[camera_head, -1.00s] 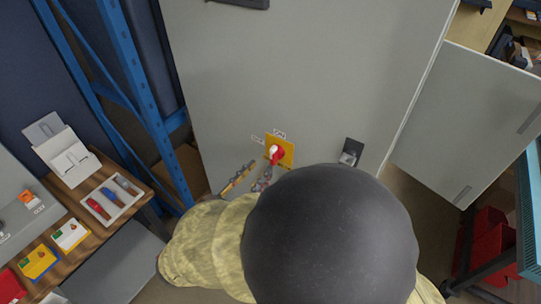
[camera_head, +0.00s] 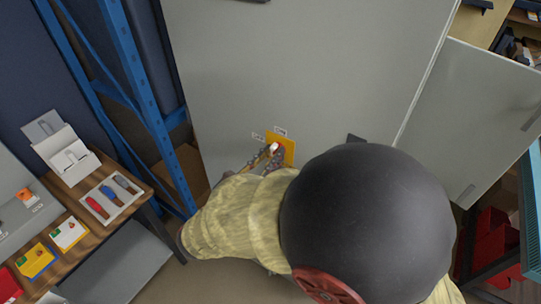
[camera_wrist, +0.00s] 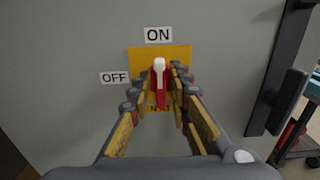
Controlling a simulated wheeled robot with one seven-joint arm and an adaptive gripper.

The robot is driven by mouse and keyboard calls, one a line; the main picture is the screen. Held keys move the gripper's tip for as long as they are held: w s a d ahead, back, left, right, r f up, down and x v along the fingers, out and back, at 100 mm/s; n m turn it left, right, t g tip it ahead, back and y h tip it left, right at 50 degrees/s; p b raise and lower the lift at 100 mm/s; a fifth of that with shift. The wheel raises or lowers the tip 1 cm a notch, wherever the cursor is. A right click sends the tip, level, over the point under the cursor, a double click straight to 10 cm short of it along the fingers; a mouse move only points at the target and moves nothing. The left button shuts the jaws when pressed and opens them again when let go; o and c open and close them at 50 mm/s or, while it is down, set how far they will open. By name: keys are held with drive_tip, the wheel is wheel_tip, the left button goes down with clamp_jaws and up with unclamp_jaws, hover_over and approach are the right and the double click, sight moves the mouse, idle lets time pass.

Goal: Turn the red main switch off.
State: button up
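The red main switch (camera_wrist: 160,88) has a white-tipped handle and sits on a yellow plate (camera_wrist: 180,53) on the grey cabinet door. In the wrist view the handle points up toward the ON label (camera_wrist: 158,35); the OFF label (camera_wrist: 114,78) is to its left. My gripper (camera_wrist: 163,94) is open, with one finger on each side of the handle. Small gaps seem to show beside it; contact is not clear. In the head view the yellow plate (camera_head: 289,147) shows beside my gripper (camera_head: 270,157), whose fingers and arm hide most of the switch.
The grey cabinet door (camera_head: 300,70) fills the middle. A black door handle (camera_wrist: 277,100) stands out right of the switch in the wrist view. A blue rack post (camera_head: 150,110) and a wooden table (camera_head: 75,200) with boxes and tools are on the left.

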clamp_jaws()
drive_tip(key=shift+r+n+p, duration=0.15)
drive_tip(key=shift+n+p, duration=0.15)
drive_tip(key=shift+p, duration=0.55)
drive_tip(key=shift+r+n+p, duration=0.15)
drive_tip(key=shift+n+p, duration=0.35)
drive_tip(key=shift+p, duration=0.75)
drive_tip(key=n+p, duration=0.3)
drive_tip(key=p, duration=0.5)
drive_tip(key=shift+w+a, duration=0.1)
drive_tip(key=shift+a, duration=0.05)
drive_tip(key=n+p, duration=0.4)
drive_tip(key=p, duration=0.1)
drive_tip(key=n+p, duration=0.4)
drive_tip(key=p, duration=0.2)
drive_tip(key=f+n+p, duration=0.1)
drive_tip(key=n+p, duration=0.4)
drive_tip(key=p, duration=0.1)
drive_tip(key=shift+w+a, duration=0.15)
drive_tip(key=shift+f+n+p, duration=0.15)
drive_tip(key=shift+n+p, duration=0.15)
